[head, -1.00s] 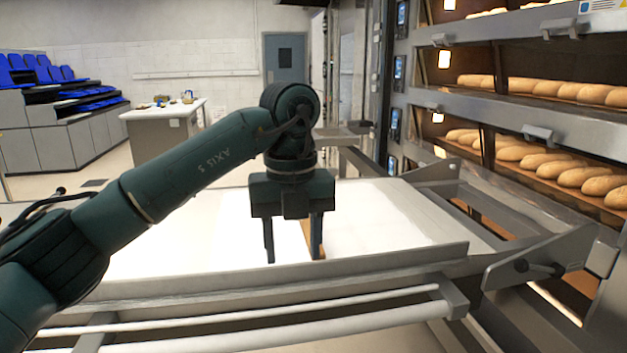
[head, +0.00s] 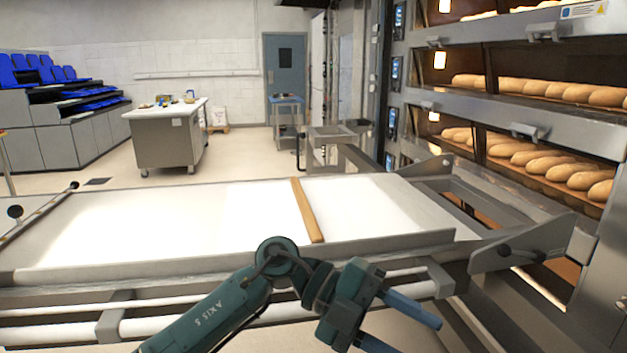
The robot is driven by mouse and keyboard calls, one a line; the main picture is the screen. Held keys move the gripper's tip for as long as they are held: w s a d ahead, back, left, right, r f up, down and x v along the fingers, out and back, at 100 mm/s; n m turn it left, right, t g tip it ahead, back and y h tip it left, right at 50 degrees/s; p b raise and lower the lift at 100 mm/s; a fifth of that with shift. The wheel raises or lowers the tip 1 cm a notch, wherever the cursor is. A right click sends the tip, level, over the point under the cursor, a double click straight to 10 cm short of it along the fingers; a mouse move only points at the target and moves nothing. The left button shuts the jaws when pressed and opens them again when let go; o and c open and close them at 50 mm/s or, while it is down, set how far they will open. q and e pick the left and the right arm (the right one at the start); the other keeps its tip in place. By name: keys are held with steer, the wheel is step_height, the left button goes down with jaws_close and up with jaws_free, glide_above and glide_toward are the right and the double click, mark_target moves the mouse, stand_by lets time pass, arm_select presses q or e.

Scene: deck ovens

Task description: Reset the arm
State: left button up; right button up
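My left arm comes in from the bottom left, low in front of the white loader. Its dark green gripper (head: 408,336) is turned to the right, below the loader's front edge. Its two fingers are apart with nothing between them, and the lower one runs close to the bottom edge of the picture. My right gripper is not in view.
A wooden bar (head: 308,212) lies across the white loader surface (head: 150,220), clear of the gripper. Metal side brackets (head: 525,245) stand at the right, before deck ovens with loaves (head: 550,165). A work table (head: 165,140) stands further back.

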arm_select(q)
steer(key=w+a+f+n+t+h, duration=0.2)
steer(key=w+a+n+t+h, duration=0.15)
steer(key=n+t, duration=0.65)
steer(key=w+a+f+n+t+h, duration=0.15)
steer(key=a+n+t+h, duration=0.3)
steer(key=n+t, duration=0.55)
steer(key=s+a+f+n+t+y, duration=0.1)
steer(key=s+a+f+n+y, duration=0.1)
steer(key=a+f+n+y, duration=0.4)
steer(key=s+a+f+n+t+y+p, duration=0.1)
steer(key=s+a+f+n+y, duration=0.1)
steer(key=a+f+n+y, duration=0.4)
step_height(320, 180, down, 7)
steer(key=a+y, duration=0.1)
steer(key=y, duration=0.2)
steer(key=shift+s+a+n+y, duration=0.15)
steer(key=shift+s+n+y, duration=0.15)
steer(key=shift+n, duration=0.1)
steer(key=s+a+f+g, duration=0.1)
steer(key=s+f, duration=0.2)
steer(key=s+a+f+n+g+y, duration=0.1)
steer(key=s+a+f+g, duration=0.1)
steer(key=s, duration=0.1)
steer(key=s+a+f+g+y, duration=0.1)
steer(key=s+f, duration=0.2)
steer(key=shift+s+a+f+n, duration=0.3)
steer(key=shift+s+f, duration=0.05)
steer(key=shift+s, duration=0.05)
